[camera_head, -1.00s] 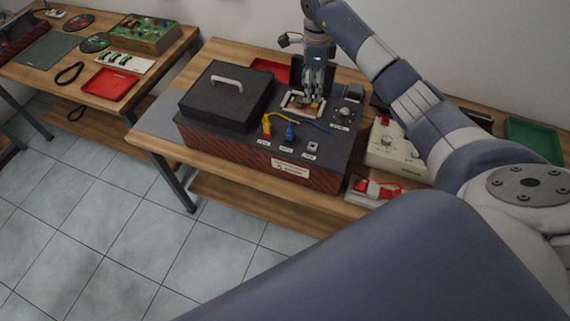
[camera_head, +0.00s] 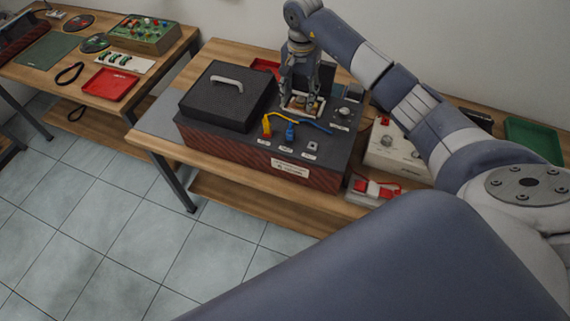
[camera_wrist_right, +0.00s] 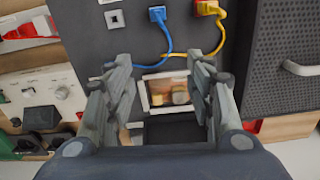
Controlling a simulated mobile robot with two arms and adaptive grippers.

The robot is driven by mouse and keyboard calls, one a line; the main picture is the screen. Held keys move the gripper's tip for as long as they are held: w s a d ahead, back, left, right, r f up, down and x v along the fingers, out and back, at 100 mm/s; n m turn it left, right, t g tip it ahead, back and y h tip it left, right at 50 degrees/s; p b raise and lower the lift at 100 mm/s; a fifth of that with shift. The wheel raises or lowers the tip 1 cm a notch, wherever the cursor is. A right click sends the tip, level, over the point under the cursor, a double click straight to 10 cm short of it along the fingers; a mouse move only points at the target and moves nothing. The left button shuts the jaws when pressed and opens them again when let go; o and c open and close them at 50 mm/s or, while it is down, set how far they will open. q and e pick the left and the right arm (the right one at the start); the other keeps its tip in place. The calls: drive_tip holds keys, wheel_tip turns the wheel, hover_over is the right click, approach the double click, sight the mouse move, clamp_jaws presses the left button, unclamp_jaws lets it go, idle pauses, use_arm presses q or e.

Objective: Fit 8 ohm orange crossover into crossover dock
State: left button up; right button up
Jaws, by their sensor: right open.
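The crossover dock (camera_wrist_right: 145,93) is a white-rimmed frame on the dark top of the red-sided hi-fi unit (camera_head: 262,158); its rim also shows in the head view (camera_head: 290,112). An orange-brown crossover (camera_wrist_right: 160,98) with tan parts shows within the frame; I cannot tell whether it is fully seated, nor read its label. My right gripper (camera_wrist_right: 163,88) is open, with one finger on each side of the dock and a visible gap to the board. In the head view the right gripper (camera_head: 302,104) hangs over the dock. My left gripper is out of view.
A black lid with a grey handle (camera_head: 228,80) lies left of the dock. A yellow plug (camera_head: 267,126) and a blue plug (camera_head: 290,131) with cables stand in front. A light device with knobs (camera_head: 388,146) is to the right.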

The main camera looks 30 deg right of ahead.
drive_tip(key=s+a+f+n, duration=0.2)
drive_tip(key=s+a+n, duration=0.2)
drive_tip(key=s+a, duration=0.2)
drive_tip(key=s+a+f+n, duration=0.3)
drive_tip(key=s+a, duration=0.3)
drive_tip(key=s, duration=0.3)
drive_tip(key=shift+a+n, duration=0.25)
drive_tip(key=shift+n, duration=0.25)
wheel_tip(320, 180, up, 8)
drive_tip(key=p, duration=0.3)
drive_tip(key=shift+f, duration=0.1)
